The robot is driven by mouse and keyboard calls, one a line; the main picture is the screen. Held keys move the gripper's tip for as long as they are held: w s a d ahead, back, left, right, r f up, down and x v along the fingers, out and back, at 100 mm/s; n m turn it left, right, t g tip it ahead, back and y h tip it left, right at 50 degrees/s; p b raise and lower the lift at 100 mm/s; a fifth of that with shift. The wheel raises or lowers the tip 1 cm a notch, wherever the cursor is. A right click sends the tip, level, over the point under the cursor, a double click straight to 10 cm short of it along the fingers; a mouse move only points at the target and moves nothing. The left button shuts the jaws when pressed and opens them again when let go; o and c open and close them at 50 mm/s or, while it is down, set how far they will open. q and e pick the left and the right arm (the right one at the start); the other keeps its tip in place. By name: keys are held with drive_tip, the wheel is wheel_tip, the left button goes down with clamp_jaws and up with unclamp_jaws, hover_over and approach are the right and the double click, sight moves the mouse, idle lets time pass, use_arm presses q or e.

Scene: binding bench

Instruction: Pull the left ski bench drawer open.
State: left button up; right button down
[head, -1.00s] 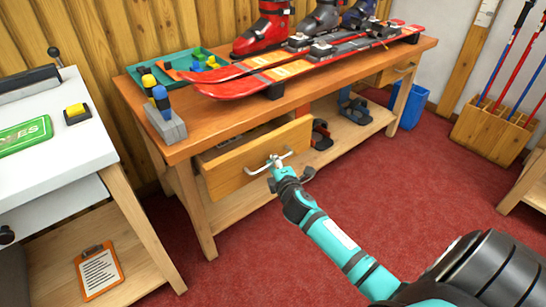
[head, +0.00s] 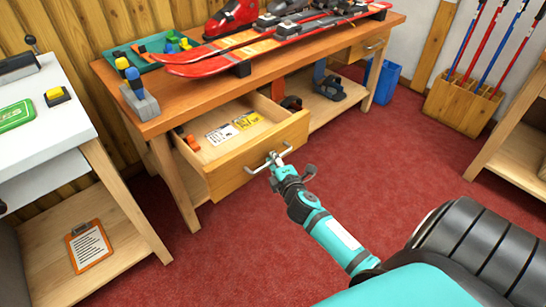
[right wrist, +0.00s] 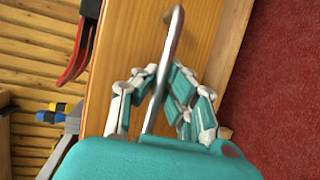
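The left ski bench drawer (head: 240,165) stands well pulled out below the left end of the bench (head: 165,122). Its inside shows cards (head: 222,134) and an orange item near the left wall. My right gripper (head: 276,160) is at the drawer's metal bar handle (head: 252,171). In the right wrist view the handle (right wrist: 174,35) runs between the fingers of my right gripper (right wrist: 158,82), which are closed around it in front of the wooden drawer front (right wrist: 205,35). My left gripper is in neither view.
Red skis (head: 225,55), boots and a green tray (head: 150,55) lie on the bench top. A white table (head: 50,125) stands at left, a pole rack (head: 462,103) at right. Red carpet (head: 400,150) in front of the bench is clear.

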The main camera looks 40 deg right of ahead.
drive_tip(key=shift+r, duration=0.1)
drive_tip(key=c, duration=1.4)
unclamp_jaws()
drive_tip(key=shift+s, duration=0.1)
drive_tip(key=v, duration=1.1)
drive_tip(key=shift+s+a, duration=0.2)
drive_tip(key=shift+s, duration=0.15)
